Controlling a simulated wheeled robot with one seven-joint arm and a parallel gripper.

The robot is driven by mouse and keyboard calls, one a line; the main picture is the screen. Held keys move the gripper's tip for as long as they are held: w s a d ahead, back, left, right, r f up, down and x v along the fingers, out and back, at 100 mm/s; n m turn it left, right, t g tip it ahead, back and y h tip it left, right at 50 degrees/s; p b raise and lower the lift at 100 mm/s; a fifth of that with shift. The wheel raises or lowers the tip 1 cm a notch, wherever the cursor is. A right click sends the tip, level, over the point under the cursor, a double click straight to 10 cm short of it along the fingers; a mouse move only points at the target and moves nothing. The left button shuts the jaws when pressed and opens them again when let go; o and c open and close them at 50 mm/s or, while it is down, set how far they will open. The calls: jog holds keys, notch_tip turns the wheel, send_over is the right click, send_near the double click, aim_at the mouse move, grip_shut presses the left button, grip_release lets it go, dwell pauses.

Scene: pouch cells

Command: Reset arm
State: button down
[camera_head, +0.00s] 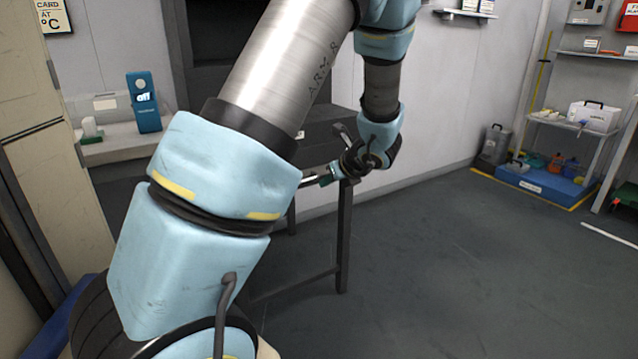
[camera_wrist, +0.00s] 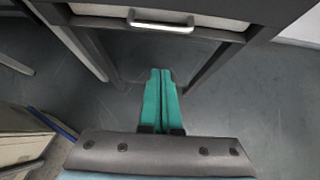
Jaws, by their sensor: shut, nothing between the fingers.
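My gripper (camera_wrist: 161,74) shows in the wrist view with its two green fingers side by side and closed, and nothing is between them. It points over the floor, below a dark table edge with a metal handle (camera_wrist: 160,22). In the head view my arm, light blue and silver, crosses the picture from the lower left to the upper middle and bends down again. Its wrist is near the centre, in front of a dark table frame (camera_head: 343,240). The fingertips are hard to make out there.
A blue device (camera_head: 144,103) marked "off" stands on a counter (camera_head: 115,150) at the left. Shelves (camera_head: 575,130) with a white case (camera_head: 593,116) and a blue floor tray (camera_head: 530,181) are at the far right.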

jog(key=s+a+r+n+g+h, duration=0.15)
jog(key=s+a+n+g, duration=0.25)
jog(key=s+a+n, duration=0.8)
jog(key=s+a+n+g+h, duration=0.35)
jog(key=s+n, duration=0.55)
jog(key=n, duration=0.9)
notch_tip(320, 180, up, 23)
jog(key=p, duration=2.3)
jog(key=shift+w+a, duration=0.25)
jog(key=shift+w, duration=0.05)
jog(key=shift+r, duration=0.1)
